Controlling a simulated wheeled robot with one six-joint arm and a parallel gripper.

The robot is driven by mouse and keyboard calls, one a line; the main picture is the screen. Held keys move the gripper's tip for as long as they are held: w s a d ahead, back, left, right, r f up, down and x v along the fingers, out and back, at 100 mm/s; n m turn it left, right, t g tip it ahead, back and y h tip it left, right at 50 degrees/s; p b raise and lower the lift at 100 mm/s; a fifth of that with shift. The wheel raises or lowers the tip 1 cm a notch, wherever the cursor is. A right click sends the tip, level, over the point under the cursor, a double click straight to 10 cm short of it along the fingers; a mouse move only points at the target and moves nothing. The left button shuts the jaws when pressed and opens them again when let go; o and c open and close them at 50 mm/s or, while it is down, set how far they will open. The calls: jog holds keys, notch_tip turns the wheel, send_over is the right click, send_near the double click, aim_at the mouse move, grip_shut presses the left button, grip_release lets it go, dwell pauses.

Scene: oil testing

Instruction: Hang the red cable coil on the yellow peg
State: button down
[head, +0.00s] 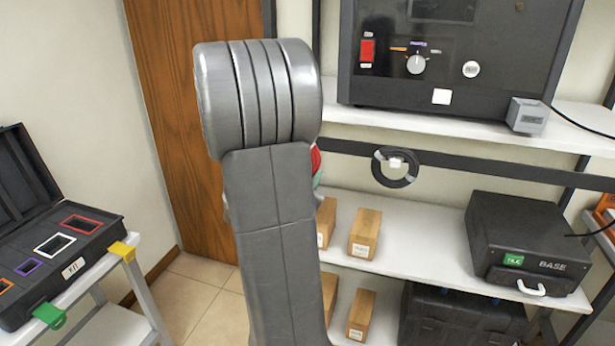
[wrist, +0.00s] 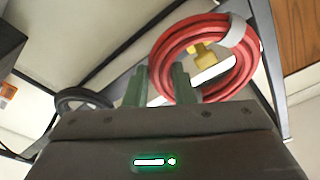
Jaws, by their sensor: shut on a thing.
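The red cable coil (wrist: 163,62) is a ring of several turns with white ties, large in the wrist view. My gripper (wrist: 158,84) has green fingers and is shut on the near left part of the coil. The yellow peg (wrist: 205,54) shows through the coil's opening; I cannot tell whether it passes through the ring or stands behind it. In the head view my arm hides nearly all of this, and only a sliver of the red coil (head: 316,159) shows at the arm's right edge.
A black coil (head: 396,182) hangs on the dark rail (head: 465,161) to the right; it also shows in the wrist view (wrist: 83,96). A black instrument stands on the upper shelf. Cardboard boxes (head: 364,235) and a black BASE case (head: 525,235) stand on the shelf below.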

jog(key=shift+w+d+f+b, duration=0.2)
jog(key=shift+w+d, duration=0.05)
jog(key=shift+w, duration=0.55)
jog(key=shift+w+d+f+b, duration=0.25)
jog(key=shift+w+d, duration=0.05)
jog(key=shift+w, duration=0.45)
jog(key=shift+w+d+f+b, duration=0.2)
jog(key=shift+w+d, duration=0.05)
jog(key=shift+w, duration=0.55)
jog(key=c, duration=1.1)
grip_release()
jog(key=shift+c, duration=0.2)
jog(key=b+v, duration=0.2)
jog(key=v, duration=1.1)
jog(key=shift+s, duration=0.4)
